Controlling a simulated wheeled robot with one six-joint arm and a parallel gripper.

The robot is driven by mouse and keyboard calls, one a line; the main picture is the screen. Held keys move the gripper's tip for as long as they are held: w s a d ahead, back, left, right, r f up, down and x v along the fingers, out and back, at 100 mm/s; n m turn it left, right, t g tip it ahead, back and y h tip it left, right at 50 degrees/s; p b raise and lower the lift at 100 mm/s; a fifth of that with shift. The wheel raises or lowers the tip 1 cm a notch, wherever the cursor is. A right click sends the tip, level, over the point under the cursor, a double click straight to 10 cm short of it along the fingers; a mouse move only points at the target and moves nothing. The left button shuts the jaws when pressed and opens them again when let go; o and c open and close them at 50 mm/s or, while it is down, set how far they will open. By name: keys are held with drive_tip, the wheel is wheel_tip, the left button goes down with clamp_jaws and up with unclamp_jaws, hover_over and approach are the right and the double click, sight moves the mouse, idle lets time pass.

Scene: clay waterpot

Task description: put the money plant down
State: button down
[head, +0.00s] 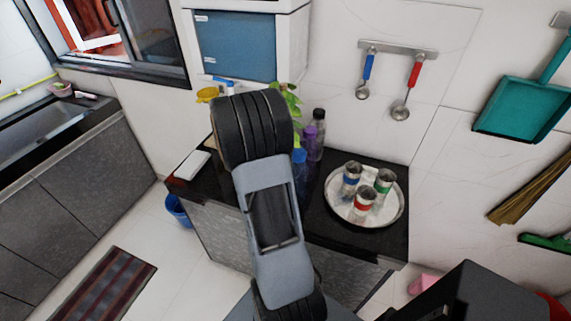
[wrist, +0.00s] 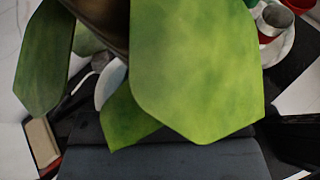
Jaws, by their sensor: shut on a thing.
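The money plant (wrist: 195,70) fills much of the wrist view with broad green leaves. A few of its leaves also show in the head view (head: 290,101), just right of my dark wrist and above the black counter (head: 333,244). My gripper (wrist: 160,155) shows as a dark grey block at the bottom of the wrist view and is shut on the plant. The leaves hide the fingertips and the grip. A dark brown part (wrist: 106,18) shows behind the leaves at the top. I cannot tell whether the plant touches the counter.
A round steel tray (head: 335,204) with 3 banded tumblers stands on the counter's right. Purple (head: 309,143) and dark-capped (head: 318,135) bottles stand close behind my arm. A white box (head: 192,164) lies at the counter's left end. A blue bucket (head: 178,211) is on the floor.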

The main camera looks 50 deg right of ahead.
drive_tip(key=shift+f, duration=3.4)
drive_tip(key=shift+f, duration=0.2)
drive_tip(key=c, duration=1.2)
unclamp_jaws()
drive_tip(key=shift+c, duration=0.2)
